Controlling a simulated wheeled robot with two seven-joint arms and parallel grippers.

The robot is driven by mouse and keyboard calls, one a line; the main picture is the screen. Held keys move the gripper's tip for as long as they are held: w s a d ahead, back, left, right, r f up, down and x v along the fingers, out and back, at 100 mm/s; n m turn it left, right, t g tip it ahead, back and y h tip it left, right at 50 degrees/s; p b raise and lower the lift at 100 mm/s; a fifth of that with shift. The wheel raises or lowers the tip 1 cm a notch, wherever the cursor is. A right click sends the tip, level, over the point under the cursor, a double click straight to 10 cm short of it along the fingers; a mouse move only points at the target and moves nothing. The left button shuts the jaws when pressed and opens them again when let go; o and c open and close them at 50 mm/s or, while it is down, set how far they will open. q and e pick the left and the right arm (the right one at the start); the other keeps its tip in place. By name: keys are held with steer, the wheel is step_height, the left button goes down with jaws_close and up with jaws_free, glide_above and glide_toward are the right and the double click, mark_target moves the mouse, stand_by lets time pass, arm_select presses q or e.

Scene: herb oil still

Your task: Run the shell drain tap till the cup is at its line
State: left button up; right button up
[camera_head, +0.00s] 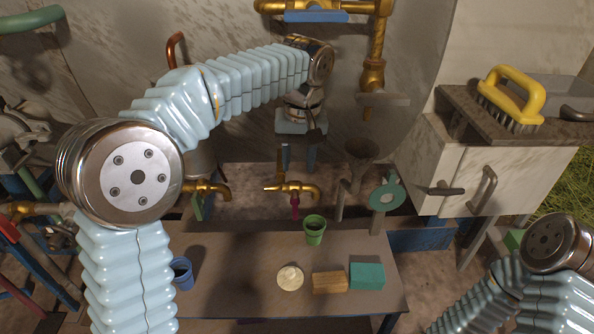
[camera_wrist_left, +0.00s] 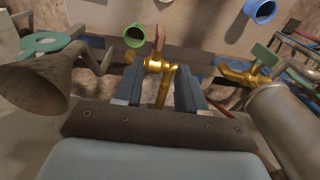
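A brass tap (camera_head: 292,188) with a red lever (camera_head: 294,206) is at the middle of the bench's back edge. A green cup (camera_head: 314,230) stands just in front of it, by its spout. A second brass tap (camera_head: 207,188) with a green lever is to the left, and a blue cup (camera_head: 181,273) stands in front of it. My left gripper (camera_head: 300,158) points down above and behind the red-lever tap. In the left wrist view its fingers (camera_wrist_left: 157,92) are apart, with the brass tap (camera_wrist_left: 160,66) beyond the gap. No cup line or water is visible. My right gripper is outside the view.
A round cream piece (camera_head: 290,277), a wooden block (camera_head: 329,282) and a teal block (camera_head: 367,276) lie on the bench (camera_head: 235,285). A funnel (camera_head: 361,148) and a green ring (camera_head: 387,197) are right of the tap. A yellow brush (camera_head: 512,95) rests on the cabinet.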

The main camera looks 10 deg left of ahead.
mark_target(295, 196)
arm_select(q)
steer(key=s+t+b, duration=0.4)
steer(key=b+x, duration=0.1)
steer(key=x, duration=1.3)
steer(key=shift+s+f, duration=0.15)
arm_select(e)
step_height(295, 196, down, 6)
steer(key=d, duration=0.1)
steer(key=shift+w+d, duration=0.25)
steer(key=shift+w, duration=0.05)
arm_select(q)
steer(key=shift+c, duration=0.5)
